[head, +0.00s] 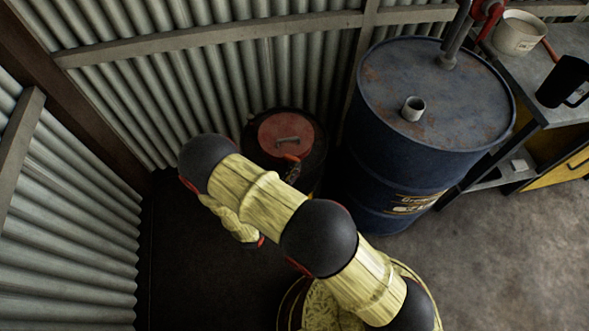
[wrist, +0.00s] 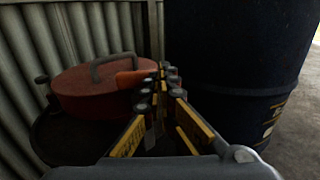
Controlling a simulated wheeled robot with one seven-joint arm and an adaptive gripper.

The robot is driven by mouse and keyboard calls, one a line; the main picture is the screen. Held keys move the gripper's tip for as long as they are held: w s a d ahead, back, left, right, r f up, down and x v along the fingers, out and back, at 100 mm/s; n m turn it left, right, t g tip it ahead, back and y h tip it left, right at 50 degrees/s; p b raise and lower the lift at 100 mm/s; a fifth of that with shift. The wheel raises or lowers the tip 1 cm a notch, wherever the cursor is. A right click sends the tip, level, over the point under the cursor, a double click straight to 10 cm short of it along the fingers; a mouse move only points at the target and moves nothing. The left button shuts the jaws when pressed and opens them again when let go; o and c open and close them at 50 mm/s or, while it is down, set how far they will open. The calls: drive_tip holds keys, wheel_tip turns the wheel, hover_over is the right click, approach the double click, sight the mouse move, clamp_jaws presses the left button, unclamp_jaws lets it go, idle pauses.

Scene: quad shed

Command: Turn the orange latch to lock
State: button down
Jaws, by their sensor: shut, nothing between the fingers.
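A red round lid (head: 287,132) with a dark handle sits on a dark drum (head: 254,160) against the corrugated wall. The orange latch (head: 291,158) is at the lid's near edge. In the wrist view the red lid (wrist: 92,90) is at the left, and the orange latch (wrist: 133,77) reaches from the lid toward my fingers. My gripper (wrist: 164,72) is shut and empty, its fingertips just right of the latch's end. I cannot tell whether they touch it. In the head view my arm hides most of the gripper.
A large blue barrel (head: 432,100) stands close on the right of the drum, also filling the right of the wrist view (wrist: 235,75). Corrugated walls (head: 180,85) close in behind and left. A bench (head: 545,85) with a pot and black mug is far right. Open floor lies at lower right.

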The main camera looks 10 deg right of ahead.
drive_tip(key=shift+w+d+p, duration=0.2)
drive_tip(key=shift+d+p, duration=0.1)
drive_tip(key=shift+d, duration=0.2)
drive_tip(key=shift+w+d+p, duration=0.15)
drive_tip(key=shift+d+p, duration=0.1)
drive_tip(key=shift+d, duration=0.2)
idle(0.4)
